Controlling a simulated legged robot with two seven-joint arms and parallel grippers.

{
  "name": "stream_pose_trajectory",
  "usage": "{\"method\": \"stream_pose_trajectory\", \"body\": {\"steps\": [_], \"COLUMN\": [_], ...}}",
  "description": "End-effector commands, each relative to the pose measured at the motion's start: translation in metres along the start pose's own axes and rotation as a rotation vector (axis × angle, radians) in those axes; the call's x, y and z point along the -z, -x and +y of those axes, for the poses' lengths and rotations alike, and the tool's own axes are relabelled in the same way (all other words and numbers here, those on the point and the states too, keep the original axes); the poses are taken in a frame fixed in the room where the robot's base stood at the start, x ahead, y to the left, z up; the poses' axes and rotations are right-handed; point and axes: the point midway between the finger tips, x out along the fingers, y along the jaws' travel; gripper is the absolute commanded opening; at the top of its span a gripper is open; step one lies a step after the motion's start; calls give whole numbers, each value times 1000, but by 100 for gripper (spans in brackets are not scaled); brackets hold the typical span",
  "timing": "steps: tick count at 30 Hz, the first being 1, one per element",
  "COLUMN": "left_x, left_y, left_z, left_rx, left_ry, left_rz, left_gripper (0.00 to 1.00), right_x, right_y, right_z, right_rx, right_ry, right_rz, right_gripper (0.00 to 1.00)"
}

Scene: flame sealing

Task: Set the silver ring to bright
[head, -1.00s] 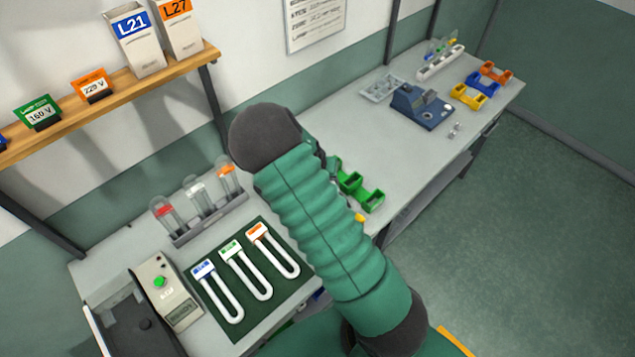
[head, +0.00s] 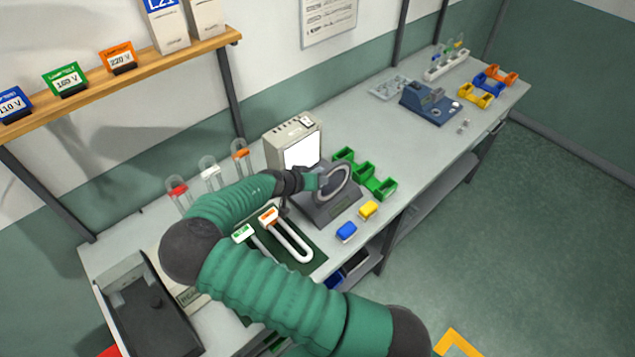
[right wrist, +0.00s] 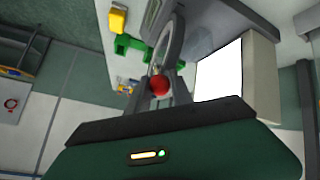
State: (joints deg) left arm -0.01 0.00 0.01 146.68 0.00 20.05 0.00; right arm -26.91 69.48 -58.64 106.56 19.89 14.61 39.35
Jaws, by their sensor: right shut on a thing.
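The silver ring (head: 334,182) stands on a dark grey sloped unit (head: 338,208) in the middle of the bench in the head view. In the right wrist view the ring (right wrist: 167,42) shows edge-on, with a red knob (right wrist: 159,86) at its near side. My right gripper (head: 314,180) reaches the ring's left side; in the wrist view its fingers (right wrist: 160,95) are shut around the red knob. Any markings by the ring are too small or hidden to read. My left gripper is not in view.
A beige box with a lit white screen (head: 302,150) stands behind the unit. Green bins (head: 365,175), a yellow block (head: 368,210) and a blue block (head: 346,231) sit nearby. U-shaped tubes lie on a green mat (head: 316,245) under my arm. The bench farther right has free room.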

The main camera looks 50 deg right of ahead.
Motion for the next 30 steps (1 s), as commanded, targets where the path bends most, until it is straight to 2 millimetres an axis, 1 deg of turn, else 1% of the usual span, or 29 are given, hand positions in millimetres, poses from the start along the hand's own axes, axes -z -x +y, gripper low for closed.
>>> {"method": "stream_pose_trajectory", "body": {"steps": [1,4,19,20,21,24,25,30], "left_x": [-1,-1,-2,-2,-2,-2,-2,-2], "left_y": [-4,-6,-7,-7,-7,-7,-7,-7], "left_z": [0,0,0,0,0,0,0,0], "left_rx": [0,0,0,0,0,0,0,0], "left_ry": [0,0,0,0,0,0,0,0], "left_rz": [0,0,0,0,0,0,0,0], "left_gripper": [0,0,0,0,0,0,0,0], "right_x": [-4,-5,-8,-8,-8,-7,-7,-6], "right_y": [-2,-3,-4,-4,-4,-4,-4,-4], "right_z": [-3,-3,-5,-5,-5,-4,-4,-2], "right_rx": [2,3,4,4,3,3,2,2], "right_ry": [1,1,4,4,4,3,3,1], "right_rz": [-3,-4,-8,-8,-8,-7,-6,-4], "right_gripper": [0,0,0,28,33,46,48,48]}}
